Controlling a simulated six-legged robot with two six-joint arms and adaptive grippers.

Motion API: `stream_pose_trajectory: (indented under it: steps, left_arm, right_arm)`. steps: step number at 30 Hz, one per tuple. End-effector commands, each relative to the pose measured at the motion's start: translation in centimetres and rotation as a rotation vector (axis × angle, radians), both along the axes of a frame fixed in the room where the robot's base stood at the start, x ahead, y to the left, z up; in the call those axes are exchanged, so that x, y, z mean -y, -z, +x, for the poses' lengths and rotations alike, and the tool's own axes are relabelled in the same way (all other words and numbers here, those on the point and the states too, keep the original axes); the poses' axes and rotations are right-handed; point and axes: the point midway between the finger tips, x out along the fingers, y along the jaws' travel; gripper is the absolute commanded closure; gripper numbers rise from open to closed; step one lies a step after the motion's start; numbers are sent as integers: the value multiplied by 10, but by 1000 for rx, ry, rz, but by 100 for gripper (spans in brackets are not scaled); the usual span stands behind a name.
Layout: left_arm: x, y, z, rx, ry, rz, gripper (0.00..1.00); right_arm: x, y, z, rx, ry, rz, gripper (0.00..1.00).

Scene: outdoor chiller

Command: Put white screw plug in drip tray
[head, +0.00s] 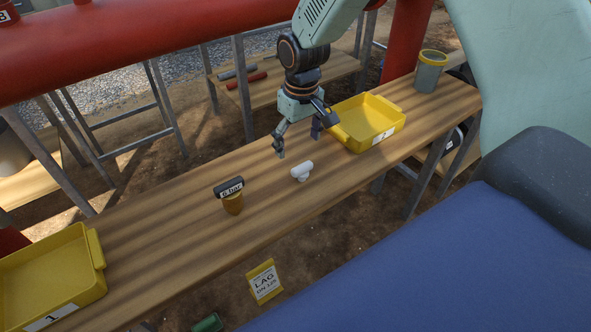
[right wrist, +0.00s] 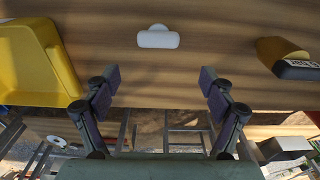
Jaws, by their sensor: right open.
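The white screw plug (head: 301,171) is a small T-shaped piece on the wooden bench, and it also shows in the right wrist view (right wrist: 158,39). My right gripper (head: 299,142) is open and empty above the bench, a little behind the plug. In the right wrist view its spread fingers (right wrist: 160,78) point toward the plug, apart from it. Two empty yellow trays are on the bench: one (head: 352,137) right of my gripper, one (head: 98,249) at the lower left marked 1. Which is the drip tray I cannot tell. My left gripper is not in view.
A grey cup with a yellow rim (head: 430,75) stands at the bench's far right end. Red pipes (head: 150,45) run behind. Bench around the plug is clear.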

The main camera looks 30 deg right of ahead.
Motion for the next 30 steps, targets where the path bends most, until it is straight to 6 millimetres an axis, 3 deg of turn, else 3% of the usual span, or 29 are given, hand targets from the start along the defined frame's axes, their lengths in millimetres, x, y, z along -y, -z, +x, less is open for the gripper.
stream_pose_trajectory:
  steps: [5, 16, 24, 30]
  left_arm:
    - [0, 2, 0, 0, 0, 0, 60]
    - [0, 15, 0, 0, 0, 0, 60]
    - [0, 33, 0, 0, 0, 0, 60]
    - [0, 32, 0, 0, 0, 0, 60]
  right_arm:
    - [2, 5, -15, -66, 12, -2, 17]
    - [2, 39, -14, -64, 11, -2, 17]
    - [2, 77, -12, -63, 9, -3, 17]
    - [2, 79, -11, -61, 9, -3, 17]
